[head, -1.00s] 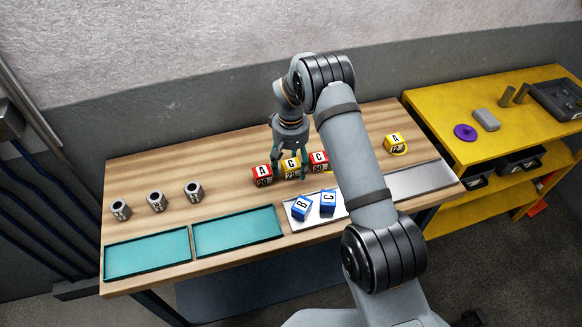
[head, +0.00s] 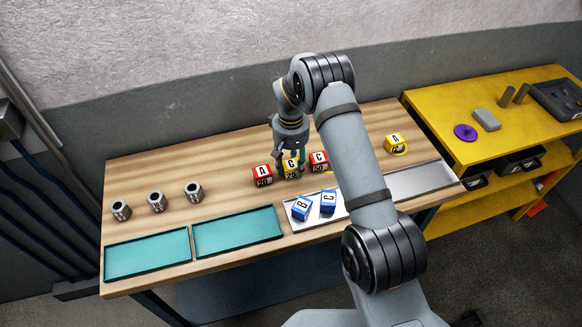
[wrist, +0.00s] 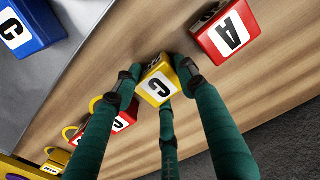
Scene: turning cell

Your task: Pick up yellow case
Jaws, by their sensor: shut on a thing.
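A yellow case marked C (head: 291,168) stands on the wooden table between two red cases. My gripper (head: 289,160) is around it from above, its fingers shut on its sides. In the wrist view the yellow case (wrist: 157,84) sits between the green fingers of my gripper (wrist: 158,75). I cannot tell whether it is clear of the table top. A second yellow case, marked A (head: 394,143), stands at the right of the table.
A red case A (head: 262,175) is close on the left and a red case C (head: 319,162) close on the right. Two blue cases (head: 302,208) lie on a metal tray (head: 415,181) in front. Two teal trays (head: 146,254) and several grey sleeves (head: 157,201) are at the left.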

